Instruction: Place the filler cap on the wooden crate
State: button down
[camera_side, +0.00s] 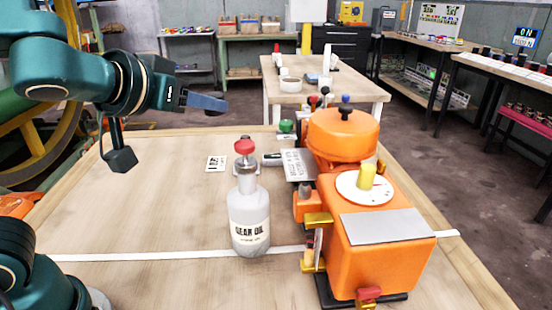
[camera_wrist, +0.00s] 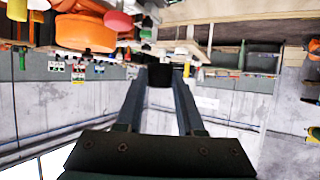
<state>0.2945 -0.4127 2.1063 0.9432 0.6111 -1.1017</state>
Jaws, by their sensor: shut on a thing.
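My gripper (camera_side: 207,103) is raised above the left of the table, its fingers pointing right, well away from the orange machine. In the wrist view its fingers (camera_wrist: 160,80) are shut on a small dark thing (camera_wrist: 159,75) at their tips. I cannot tell whether this is the filler cap. A yellow knob (camera_side: 366,176) stands on a white disc on top of the orange machine (camera_side: 385,250); I cannot tell whether it is a cap. I cannot make out a wooden crate for certain in either view.
A gear oil bottle (camera_side: 249,215) with a red top stands upright left of the machine. A green-topped item (camera_side: 286,128) and a printed card (camera_side: 216,163) are farther back. The left of the wooden table (camera_side: 130,215) is clear. Another table (camera_side: 285,95) stands behind.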

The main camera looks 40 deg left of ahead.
aim_at(301, 188)
jog(key=shift+m+h, duration=0.9)
jog(key=d, duration=0.1)
jog(key=w+d, duration=0.1)
jog(key=d, duration=0.1)
jog(key=w+d, duration=0.1)
jog(key=shift+w+d+r, duration=0.15)
jog(key=shift+w+r, duration=0.05)
jog(key=shift+r, duration=0.05)
jog(key=w+d+f+m+h, duration=0.2)
jog(key=d+m+h, duration=0.1)
jog(key=d, duration=0.6)
jog(key=shift+d+f+h, duration=0.3)
jog(key=shift+f, duration=0.05)
jog(key=shift+w, duration=0.1)
jog(key=shift+f, duration=4.8)
